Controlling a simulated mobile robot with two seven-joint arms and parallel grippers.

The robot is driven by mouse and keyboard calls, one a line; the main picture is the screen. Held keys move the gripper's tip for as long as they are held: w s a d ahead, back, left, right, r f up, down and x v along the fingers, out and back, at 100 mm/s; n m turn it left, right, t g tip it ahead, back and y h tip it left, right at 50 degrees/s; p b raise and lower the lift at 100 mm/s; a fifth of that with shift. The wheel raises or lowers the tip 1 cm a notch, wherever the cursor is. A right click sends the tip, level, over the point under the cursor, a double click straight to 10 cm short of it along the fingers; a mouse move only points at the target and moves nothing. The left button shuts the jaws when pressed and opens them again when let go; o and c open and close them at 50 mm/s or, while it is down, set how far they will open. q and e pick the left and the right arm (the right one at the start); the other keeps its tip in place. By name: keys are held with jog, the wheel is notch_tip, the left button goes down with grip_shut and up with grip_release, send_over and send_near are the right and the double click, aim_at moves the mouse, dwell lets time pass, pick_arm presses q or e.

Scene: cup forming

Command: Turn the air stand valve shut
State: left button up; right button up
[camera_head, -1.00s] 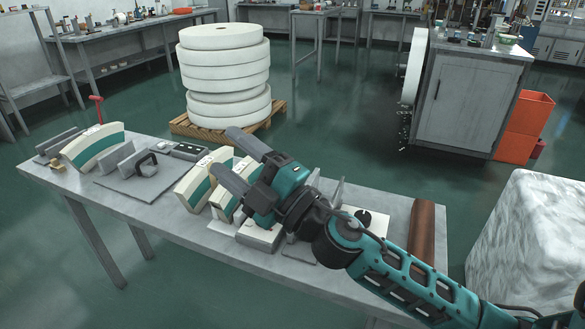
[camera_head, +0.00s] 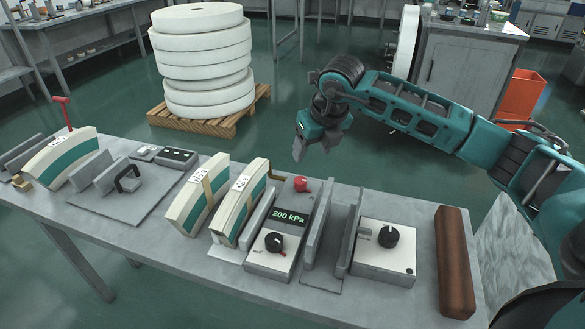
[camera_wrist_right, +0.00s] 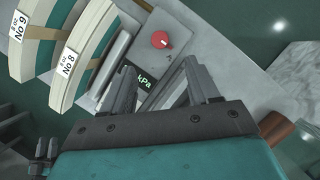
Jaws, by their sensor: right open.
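The air stand (camera_head: 262,262) is a grey box near the middle of the table, with a green display reading 200 kPa (camera_head: 289,217). A red valve knob (camera_head: 301,184) sits at its back end, and a black dial (camera_head: 274,243) with a red mark is on its front. My right gripper (camera_head: 300,150) is open and empty, pointing down above and behind the red knob, apart from it. In the right wrist view the red knob (camera_wrist_right: 162,40) shows beyond the open fingers (camera_wrist_right: 163,85). My left gripper is not in view.
Two curved segments, No 9 (camera_head: 197,195) and No 8 (camera_head: 240,200), stand left of the air stand. Upright grey plates (camera_head: 325,235), a second box with a black knob (camera_head: 388,236) and a brown roller (camera_head: 454,262) are on its right. A stack of white discs (camera_head: 203,60) stands behind.

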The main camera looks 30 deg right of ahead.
aim_at(300, 180)
jog(key=x, duration=1.1)
jog(key=shift+s+a+f, duration=0.1)
jog(key=shift+s+f, duration=0.1)
jog(key=shift+f, duration=0.05)
jog(key=shift+w+f, duration=0.15)
jog(key=shift+f, duration=0.15)
jog(key=shift+w+f, duration=0.15)
jog(key=shift+f, duration=0.1)
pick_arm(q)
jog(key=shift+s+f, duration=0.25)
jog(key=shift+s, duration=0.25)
pick_arm(e)
jog(key=c, duration=1)
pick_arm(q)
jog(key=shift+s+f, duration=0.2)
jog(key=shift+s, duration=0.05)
